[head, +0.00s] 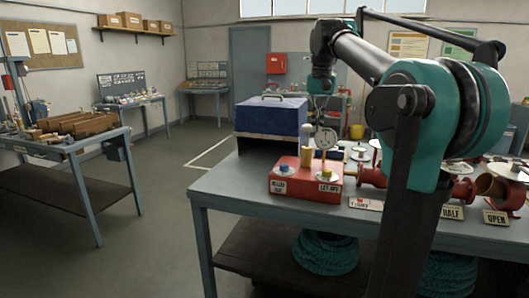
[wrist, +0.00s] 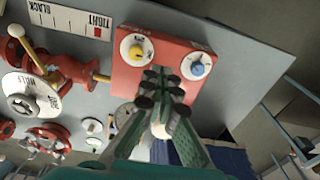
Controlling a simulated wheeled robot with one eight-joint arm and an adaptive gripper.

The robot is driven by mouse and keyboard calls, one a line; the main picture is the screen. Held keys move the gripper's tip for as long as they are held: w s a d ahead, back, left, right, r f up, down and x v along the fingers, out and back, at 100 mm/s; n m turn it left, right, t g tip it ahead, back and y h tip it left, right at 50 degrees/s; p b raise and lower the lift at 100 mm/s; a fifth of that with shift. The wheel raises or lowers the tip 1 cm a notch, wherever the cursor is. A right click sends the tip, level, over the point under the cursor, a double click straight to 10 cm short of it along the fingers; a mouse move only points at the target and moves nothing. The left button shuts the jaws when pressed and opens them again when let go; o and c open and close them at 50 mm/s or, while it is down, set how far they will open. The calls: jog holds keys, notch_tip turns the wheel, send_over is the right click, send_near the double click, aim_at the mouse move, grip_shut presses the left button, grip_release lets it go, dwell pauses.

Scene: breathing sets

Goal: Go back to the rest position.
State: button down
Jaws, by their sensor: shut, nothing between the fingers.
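My arm reaches from the right over the bench, and my gripper (head: 321,98) hangs above the back of the red box (head: 300,187) in the head view. In the wrist view my gripper (wrist: 163,86) is shut and empty, its dark fingertips over the red box (wrist: 128,80). The box has a yellow knob (wrist: 137,50) and a blue knob (wrist: 198,68). A round gauge (head: 326,138) and an upright pale-topped handle (head: 307,153) stand at the box in the head view. A pale rounded top (wrist: 160,130) shows between the finger links; I cannot tell whether they touch it. No rest position is marked.
A blue case (head: 268,116) stands at the bench's back left. Red pipework with valves (head: 460,190) and signs such as the OPEN plate (head: 495,217) fill the right side. The grey bench's front left edge (head: 230,195) is bare. Open floor lies left.

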jog(key=s+d+f+n+t, duration=0.1)
jog(key=s+f, duration=0.3)
jog(key=f, duration=0.7)
jog(key=s+f+n+t, duration=0.1)
jog(key=s+f, duration=0.2)
jog(key=f, duration=0.9)
jog(key=s+d+f+n+t, duration=0.1)
jog(key=s+f, duration=1.5)
jog(key=f, duration=0.2)
jog(key=shift+s+f, duration=0.3)
jog(key=shift+s, duration=0.05)
